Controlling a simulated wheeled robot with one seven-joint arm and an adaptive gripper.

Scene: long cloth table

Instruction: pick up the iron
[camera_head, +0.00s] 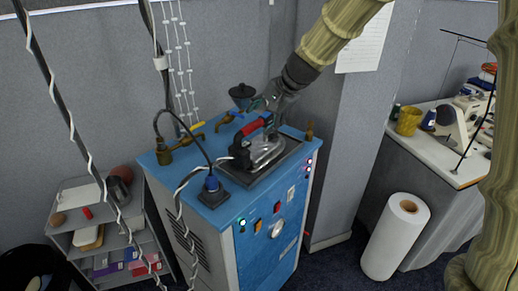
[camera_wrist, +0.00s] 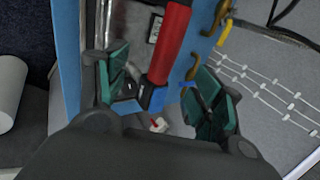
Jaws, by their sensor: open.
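The iron (camera_head: 266,150) has a red handle, a black rear part and a silver body. It rests on the tray (camera_head: 293,154) on top of the blue steam unit (camera_head: 216,213). My gripper (camera_head: 262,108) is above and just behind the handle, at its far end. The fingers are spread, with gaps on both sides of the handle.
A shelf (camera_head: 100,230) stands left, a white roll (camera_head: 395,237) right, and a sewing table (camera_head: 440,145) farther right.

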